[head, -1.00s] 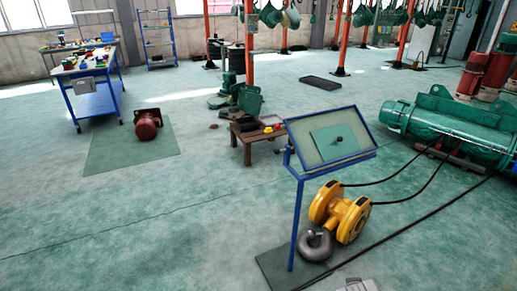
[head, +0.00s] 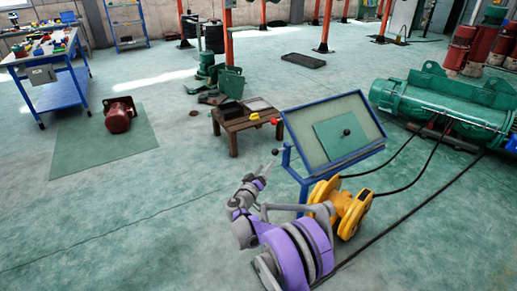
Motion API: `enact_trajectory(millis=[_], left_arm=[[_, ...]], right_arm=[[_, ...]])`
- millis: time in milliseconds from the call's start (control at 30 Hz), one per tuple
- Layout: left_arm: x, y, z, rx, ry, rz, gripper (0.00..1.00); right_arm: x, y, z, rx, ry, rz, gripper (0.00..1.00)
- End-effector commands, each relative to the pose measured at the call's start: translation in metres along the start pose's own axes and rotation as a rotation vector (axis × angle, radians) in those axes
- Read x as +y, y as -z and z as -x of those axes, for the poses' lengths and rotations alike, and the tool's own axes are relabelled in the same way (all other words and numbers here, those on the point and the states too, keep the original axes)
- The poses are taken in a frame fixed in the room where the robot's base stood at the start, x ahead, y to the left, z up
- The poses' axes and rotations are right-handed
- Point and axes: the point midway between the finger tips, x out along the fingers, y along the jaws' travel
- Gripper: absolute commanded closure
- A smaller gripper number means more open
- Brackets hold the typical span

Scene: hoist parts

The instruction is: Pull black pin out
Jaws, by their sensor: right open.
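The black pin (head: 346,132) shows as a small round dark knob on a green plate (head: 335,140). The plate lies on the tilted board (head: 297,116) with a blue frame on a blue stand. My right gripper (head: 270,161) is at the end of a purple and grey arm, left of the board and apart from the pin. Its fingers are small in the picture; it is open and appears empty. The pin's lower part is hidden in the plate. My left gripper is not in view.
The yellow hook block (head: 352,208) stands behind my arm, below the board. Black cables run to the green hoist (head: 440,100) at the right. A low wooden table (head: 235,126) stands behind the gripper. Floor at left is mostly clear, with a red motor (head: 119,117) on a mat.

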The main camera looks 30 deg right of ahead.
Motion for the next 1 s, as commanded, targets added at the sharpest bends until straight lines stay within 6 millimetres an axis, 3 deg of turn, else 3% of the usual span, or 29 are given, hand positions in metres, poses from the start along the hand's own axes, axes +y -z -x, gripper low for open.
enact_trajectory(millis=[167,600,1000], left_arm=[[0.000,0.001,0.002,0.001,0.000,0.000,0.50],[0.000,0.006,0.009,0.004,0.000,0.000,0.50],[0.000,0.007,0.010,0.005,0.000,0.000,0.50]], right_arm=[[0.000,0.000,-0.018,0.005,-0.004,0.001,0.33],[0.000,0.001,-0.094,0.003,-0.003,0.001,0.33],[0.000,0.001,-0.108,0.004,-0.002,0.001,0.33]])
